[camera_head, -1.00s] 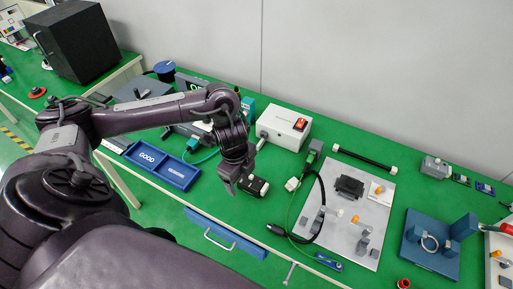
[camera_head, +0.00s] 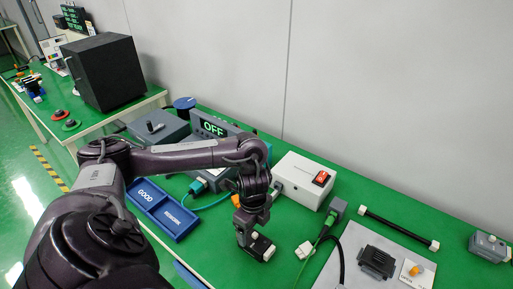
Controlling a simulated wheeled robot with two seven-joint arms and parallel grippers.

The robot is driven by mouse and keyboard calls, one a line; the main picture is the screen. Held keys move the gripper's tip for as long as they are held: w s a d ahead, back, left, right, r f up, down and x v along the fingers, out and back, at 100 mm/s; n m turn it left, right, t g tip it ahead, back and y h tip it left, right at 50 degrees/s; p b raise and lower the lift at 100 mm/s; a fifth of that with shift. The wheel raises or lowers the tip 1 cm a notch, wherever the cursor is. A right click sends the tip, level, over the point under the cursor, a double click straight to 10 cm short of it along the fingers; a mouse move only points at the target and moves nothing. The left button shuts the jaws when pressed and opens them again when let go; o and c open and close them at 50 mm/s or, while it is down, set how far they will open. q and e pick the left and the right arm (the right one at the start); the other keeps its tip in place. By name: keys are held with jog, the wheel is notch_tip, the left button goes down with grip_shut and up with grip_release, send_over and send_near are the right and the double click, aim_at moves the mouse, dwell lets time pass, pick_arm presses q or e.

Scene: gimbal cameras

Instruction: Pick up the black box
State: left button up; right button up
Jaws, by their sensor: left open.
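A small black box (camera_head: 258,243) with white ends lies on the green table. My left gripper (camera_head: 243,238) points down right beside its left side and partly covers it. The gripper is open; I cannot tell whether a finger touches the box. A black ribbed block (camera_head: 376,262) sits on a light grey plate (camera_head: 348,240) at the right. A large black cabinet-like box (camera_head: 104,73) stands on the side table at the upper left. My right gripper is not in view.
A blue GOOD tray (camera_head: 160,213) lies left of my gripper. A white box with a red switch (camera_head: 305,179) and a device with an OFF display (camera_head: 213,127) stand behind it.

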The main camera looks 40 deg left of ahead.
aim_at(255, 236)
pick_arm(q)
jog(key=shift+s+d+f, duration=0.1)
jog(key=shift+f, duration=0.45)
notch_tip(255, 236, down, 4)
jog(key=shift+d+f+p, duration=0.1)
jog(key=shift+d+p, duration=0.05)
jog(key=shift+p, duration=0.25)
jog(key=c, duration=1.1)
jog(key=shift+c, duration=0.2)
